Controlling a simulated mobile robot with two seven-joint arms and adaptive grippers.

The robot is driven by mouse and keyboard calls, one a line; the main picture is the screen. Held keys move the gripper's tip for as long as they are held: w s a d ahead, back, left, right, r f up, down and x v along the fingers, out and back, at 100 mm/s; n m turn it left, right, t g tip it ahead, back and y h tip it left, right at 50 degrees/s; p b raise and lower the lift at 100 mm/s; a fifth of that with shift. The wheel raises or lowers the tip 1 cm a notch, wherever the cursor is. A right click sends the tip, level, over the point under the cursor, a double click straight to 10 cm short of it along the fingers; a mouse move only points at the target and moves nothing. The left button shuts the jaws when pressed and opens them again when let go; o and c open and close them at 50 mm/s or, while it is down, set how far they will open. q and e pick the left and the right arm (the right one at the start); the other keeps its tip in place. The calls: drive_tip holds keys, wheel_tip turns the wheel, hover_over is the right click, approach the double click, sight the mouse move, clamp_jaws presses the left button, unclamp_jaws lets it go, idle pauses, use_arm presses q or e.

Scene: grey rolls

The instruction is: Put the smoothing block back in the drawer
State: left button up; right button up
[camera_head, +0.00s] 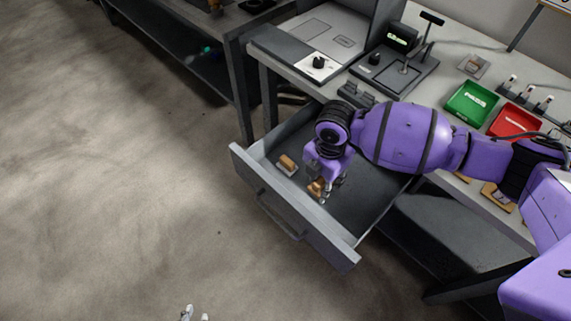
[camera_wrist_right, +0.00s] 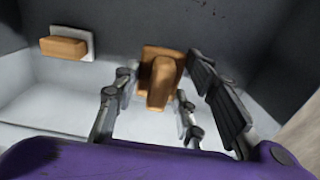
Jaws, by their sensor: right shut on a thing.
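The smoothing block (camera_head: 316,187), a wooden block with a raised wooden grip, is inside the open grey drawer (camera_head: 292,217). My right gripper (camera_head: 327,190) reaches down into the drawer and is shut on the block. In the right wrist view the block (camera_wrist_right: 160,82) sits between the two fingers (camera_wrist_right: 150,110), close to the drawer floor; I cannot tell whether it touches the floor. Two pale fingertips of my left gripper (camera_head: 195,315) show apart at the bottom edge of the head view, with nothing between them.
A second wooden-handled tool with a pale base (camera_head: 287,166) lies in the drawer, left of the held block; it also shows in the wrist view (camera_wrist_right: 64,46). Green (camera_head: 471,103) and red (camera_head: 514,121) trays stand on the bench. The drawer's right part is clear.

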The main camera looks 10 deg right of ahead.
sight(320, 191)
drive_tip(key=shift+f, duration=2.4)
drive_tip(key=shift+f, duration=0.1)
drive_tip(key=o, duration=1.1)
wheel_tip(320, 191, up, 12)
drive_tip(key=shift+r+p, duration=0.15)
drive_tip(key=shift+p, duration=0.3)
